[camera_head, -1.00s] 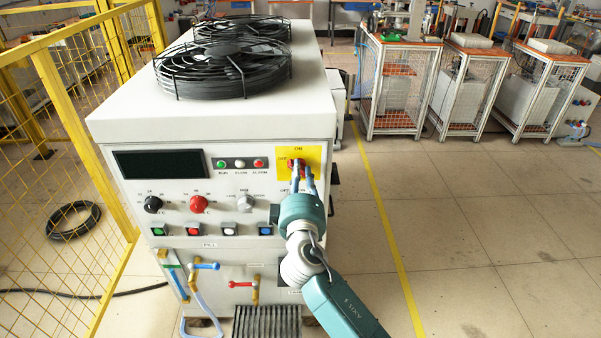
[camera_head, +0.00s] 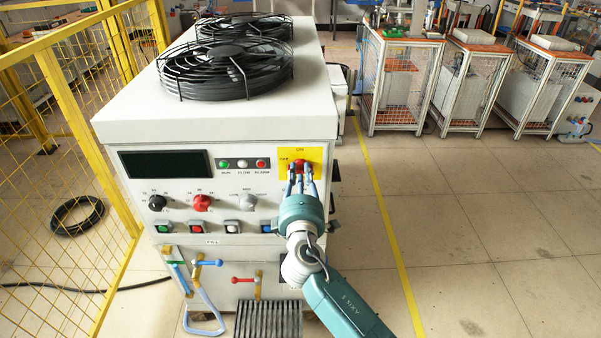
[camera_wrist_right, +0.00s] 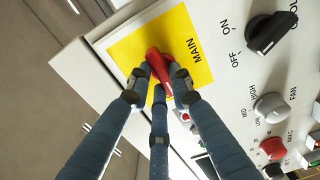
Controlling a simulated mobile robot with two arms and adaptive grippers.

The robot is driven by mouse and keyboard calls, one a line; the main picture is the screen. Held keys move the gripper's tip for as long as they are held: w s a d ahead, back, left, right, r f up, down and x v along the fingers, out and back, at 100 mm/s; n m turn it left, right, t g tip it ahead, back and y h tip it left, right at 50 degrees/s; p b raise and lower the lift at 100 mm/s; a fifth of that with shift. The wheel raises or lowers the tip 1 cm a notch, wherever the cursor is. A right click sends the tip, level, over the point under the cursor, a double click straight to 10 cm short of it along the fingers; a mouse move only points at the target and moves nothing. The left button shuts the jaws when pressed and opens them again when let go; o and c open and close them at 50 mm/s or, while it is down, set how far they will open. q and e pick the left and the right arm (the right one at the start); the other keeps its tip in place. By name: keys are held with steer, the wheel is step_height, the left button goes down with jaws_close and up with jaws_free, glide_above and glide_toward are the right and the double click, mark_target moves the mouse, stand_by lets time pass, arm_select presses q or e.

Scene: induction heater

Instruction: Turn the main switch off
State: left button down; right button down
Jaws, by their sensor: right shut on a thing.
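The main switch is a red handle (camera_head: 300,165) on a yellow plate (camera_head: 313,154) at the upper right of the heater's white front panel. ON is printed above it and OFF to its left in the head view. My right gripper (camera_head: 301,178) reaches up to it from below. In the right wrist view, the fingers of the gripper (camera_wrist_right: 159,88) are closed around the red handle (camera_wrist_right: 155,62), two on its sides and one below. The fingers hide part of the handle, so I cannot tell its exact setting. My left gripper is not in view.
Black, red and grey knobs (camera_head: 202,202) and lit push buttons (camera_head: 164,228) sit left of my arm. Pipes with valve handles (camera_head: 206,263) stick out lower down. A yellow mesh fence (camera_head: 65,110) stands at the left.

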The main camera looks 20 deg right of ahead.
steer(key=shift+f, duration=0.1)
stand_by(0.4)
steer(key=c, duration=1.5)
jaws_free()
steer(key=shift+c, duration=0.2)
steer(key=v, duration=1.2)
